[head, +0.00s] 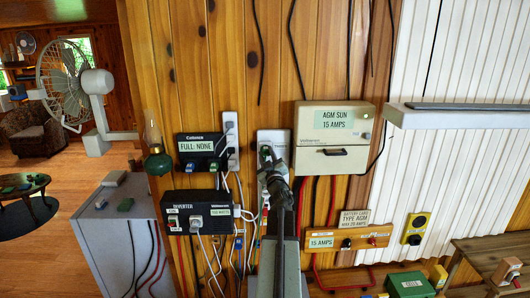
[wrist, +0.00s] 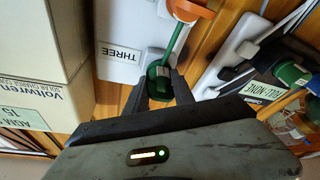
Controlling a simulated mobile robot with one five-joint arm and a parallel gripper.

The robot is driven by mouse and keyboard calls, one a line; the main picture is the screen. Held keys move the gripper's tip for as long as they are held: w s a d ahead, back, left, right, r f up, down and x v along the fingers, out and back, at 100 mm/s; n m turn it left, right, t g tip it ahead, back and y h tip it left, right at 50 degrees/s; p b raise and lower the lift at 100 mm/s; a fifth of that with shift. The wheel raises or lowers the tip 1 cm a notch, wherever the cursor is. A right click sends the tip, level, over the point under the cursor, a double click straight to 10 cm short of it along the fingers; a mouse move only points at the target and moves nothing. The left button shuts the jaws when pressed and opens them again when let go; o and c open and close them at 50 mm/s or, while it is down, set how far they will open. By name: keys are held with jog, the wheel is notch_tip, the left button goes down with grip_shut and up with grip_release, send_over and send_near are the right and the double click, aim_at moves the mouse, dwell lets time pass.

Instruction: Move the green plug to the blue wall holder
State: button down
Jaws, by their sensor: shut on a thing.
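My gripper (head: 271,165) is at the white wall strip (head: 275,138), in front of the wood-panelled wall. In the wrist view its fingers (wrist: 160,88) are closed around a green plug (wrist: 158,72). A green cord runs from this plug up towards an orange piece (wrist: 192,10). The white strip, labelled THREE (wrist: 120,58), is right beside the plug; I cannot tell whether the plug touches it. A small blue piece (head: 239,243) on the wall below left may be the blue holder, but it is too small to be sure.
A black box labelled FULL: NONE (head: 201,146) and a black inverter (head: 197,211) with hanging cables are to the left. A beige charger box (head: 334,138) is close on the right. A grey cabinet (head: 130,225) stands at left. A green box (head: 408,285) is low right.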

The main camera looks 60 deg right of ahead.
jog(key=shift+s+a, duration=0.2)
jog(key=shift+a, duration=0.05)
jog(key=shift+s+a, duration=0.7)
jog(key=shift+a, duration=0.25)
jog(key=shift+f, duration=0.15)
